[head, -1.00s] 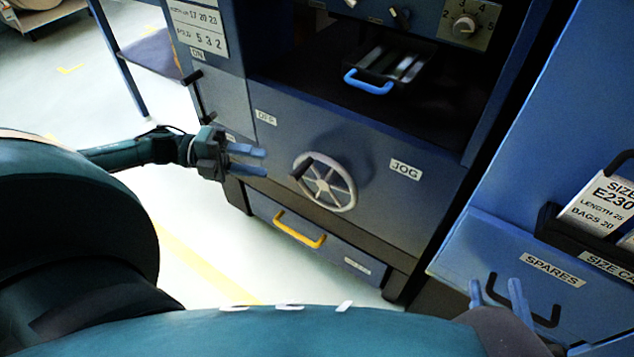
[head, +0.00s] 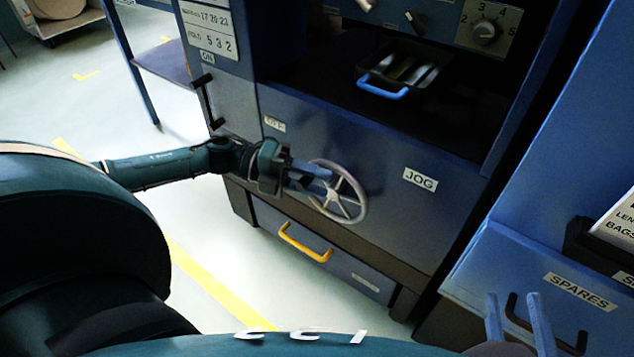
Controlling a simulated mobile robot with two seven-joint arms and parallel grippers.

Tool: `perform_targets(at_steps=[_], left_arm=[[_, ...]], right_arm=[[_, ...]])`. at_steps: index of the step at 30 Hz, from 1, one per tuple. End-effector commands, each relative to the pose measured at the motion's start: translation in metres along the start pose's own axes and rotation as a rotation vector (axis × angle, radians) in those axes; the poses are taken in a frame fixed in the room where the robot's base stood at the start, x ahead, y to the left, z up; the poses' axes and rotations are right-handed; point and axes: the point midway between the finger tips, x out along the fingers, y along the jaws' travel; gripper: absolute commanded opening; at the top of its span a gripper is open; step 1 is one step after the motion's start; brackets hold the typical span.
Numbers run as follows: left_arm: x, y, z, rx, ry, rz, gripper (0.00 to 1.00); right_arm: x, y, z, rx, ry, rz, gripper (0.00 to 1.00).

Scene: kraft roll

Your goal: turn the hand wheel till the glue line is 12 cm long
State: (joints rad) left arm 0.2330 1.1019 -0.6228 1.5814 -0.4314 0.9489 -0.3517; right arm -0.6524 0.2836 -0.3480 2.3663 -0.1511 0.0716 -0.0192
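The hand wheel (head: 361,204), grey and spoked, is on the dark blue machine front. My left gripper (head: 328,182) reaches in from the left, its fingers over the upper left of the wheel, where the dark crank knob showed earlier. The fingers look apart; they hide the knob, and I cannot tell whether they touch it. My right gripper (head: 515,305) is at the bottom right, fingers apart and empty, in front of the spares drawer (head: 500,262). I cannot make out a glue line.
A tray with a blue handle (head: 383,91) sits in the dark recess above. A yellow-handled drawer (head: 345,270) is below the wheel. A JOG label (head: 420,180) is right of the wheel, and a black handle (head: 209,103) is at the machine's left. Floor at left is clear.

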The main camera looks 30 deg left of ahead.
Motion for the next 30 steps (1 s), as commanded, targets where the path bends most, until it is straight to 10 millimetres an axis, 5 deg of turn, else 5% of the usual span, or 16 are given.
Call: perform_targets(at_steps=[11, 25, 30], left_arm=[[0.0063, -0.0003, -0.0002, -0.001, 0.000, 0.000, 0.39], [0.0059, -0.0002, -0.0001, -0.001, 0.000, 0.000, 0.00], [0.0058, -0.0002, -0.0001, -0.001, 0.000, 0.000, 0.00]], right_arm=[[0.0003, 0.0000, -0.0020, 0.005, 0.003, 0.000, 0.36], [0.0004, -0.0005, -0.0022, 0.004, 0.004, -0.001, 0.36], [0.0004, -0.0007, -0.0017, 0.004, 0.003, -0.002, 0.36]])
